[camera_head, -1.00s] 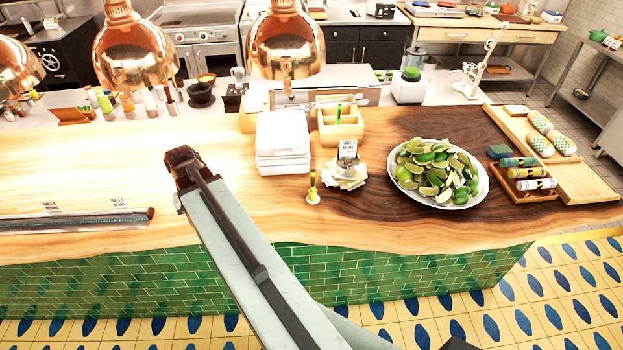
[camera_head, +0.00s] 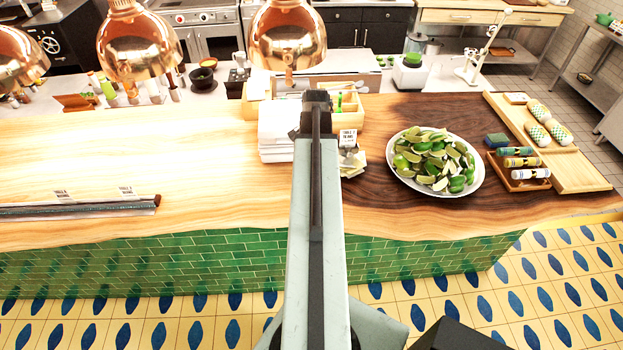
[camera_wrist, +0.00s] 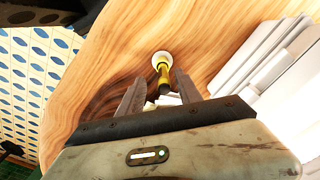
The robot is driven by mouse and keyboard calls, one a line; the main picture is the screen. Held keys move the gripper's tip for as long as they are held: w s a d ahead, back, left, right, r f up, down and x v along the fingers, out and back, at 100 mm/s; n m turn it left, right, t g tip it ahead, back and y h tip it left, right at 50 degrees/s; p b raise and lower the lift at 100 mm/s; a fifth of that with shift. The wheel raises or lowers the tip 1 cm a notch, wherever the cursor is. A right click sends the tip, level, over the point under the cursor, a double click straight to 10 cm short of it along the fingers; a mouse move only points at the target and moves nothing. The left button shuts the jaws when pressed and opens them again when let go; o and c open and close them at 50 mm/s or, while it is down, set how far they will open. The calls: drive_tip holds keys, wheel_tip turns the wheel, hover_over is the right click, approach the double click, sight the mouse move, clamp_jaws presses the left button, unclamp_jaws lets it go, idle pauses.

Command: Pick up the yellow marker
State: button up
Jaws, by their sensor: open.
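A stack of white boxes (camera_head: 277,140) stands left of my arm and close to the right finger in the wrist view. A card holder (camera_head: 348,145), a wooden caddy (camera_head: 352,113) and a plate of limes (camera_head: 401,179) are nearby. Copper lamps (camera_head: 288,40) hang above.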

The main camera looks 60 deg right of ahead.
drive_tip(key=f+b, duration=0.5)
drive_tip(key=shift+w+d+f, duration=0.1)
drive_tip(key=shift+w+f, duration=0.05)
drive_tip(key=shift+w, duration=0.05)
drive_tip(key=shift+r, duration=0.2)
clamp_jaws()
